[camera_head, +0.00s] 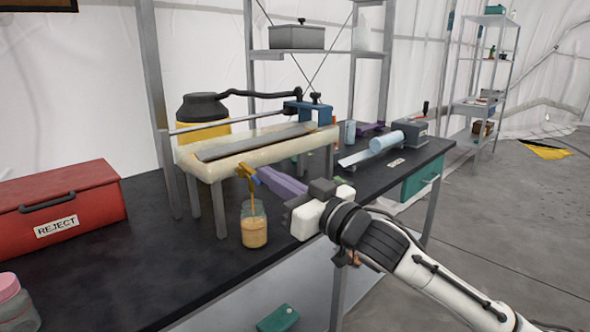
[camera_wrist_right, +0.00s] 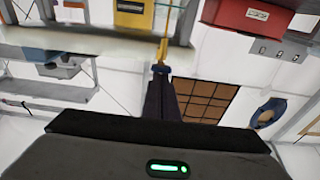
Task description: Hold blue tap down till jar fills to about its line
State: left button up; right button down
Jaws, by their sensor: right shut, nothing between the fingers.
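A glass jar (camera_head: 254,228) stands upright at the table's front edge, below an amber spout piece (camera_head: 245,172). A thin amber strand runs from there into the jar. Amber-orange content fills much of the jar; I cannot make out its line. My right gripper (camera_head: 262,175) is shut and empty, its purple fingers reaching left to the spout. In the right wrist view its fingertips (camera_wrist_right: 162,78) meet a small blue piece, seemingly the blue tap (camera_wrist_right: 161,68); contact or pressing is hard to tell. My left gripper is out of view.
A pale trough on legs (camera_head: 250,148) stands behind the jar, with a blue bracket (camera_head: 308,110) on it. A red REJECT box (camera_head: 65,205) is at left. A pink-lidded jar (camera_head: 12,300) is at front left. The dark tabletop (camera_head: 150,270) between is clear.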

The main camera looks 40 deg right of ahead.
jog(key=s+d+r+p, duration=0.1)
jog(key=s+r, duration=0.1)
jog(key=s, duration=0.9)
jog(key=shift+d+r, duration=0.2)
jog(key=shift+d, duration=0.15)
jog(key=shift+f, duration=0.1)
jog(key=s+f+m+g+h, duration=0.25)
jog(key=f+g, duration=0.25)
jog(key=f, duration=2.3)
jog(key=s+a+f+n+g+y, duration=0.1)
jog(key=s+a+f+g, duration=0.1)
jog(key=s+a+f, duration=0.5)
jog(key=s+a+f+n+g+y+p, duration=0.1)
jog(key=s+a+f+g, duration=0.2)
jog(key=s+a+f, duration=0.4)
notch_tip(320, 180, down, 6)
jog(key=a, duration=0.2)
jog(key=shift+s+a+n+g, duration=0.3)
jog(key=shift+n, duration=0.05)
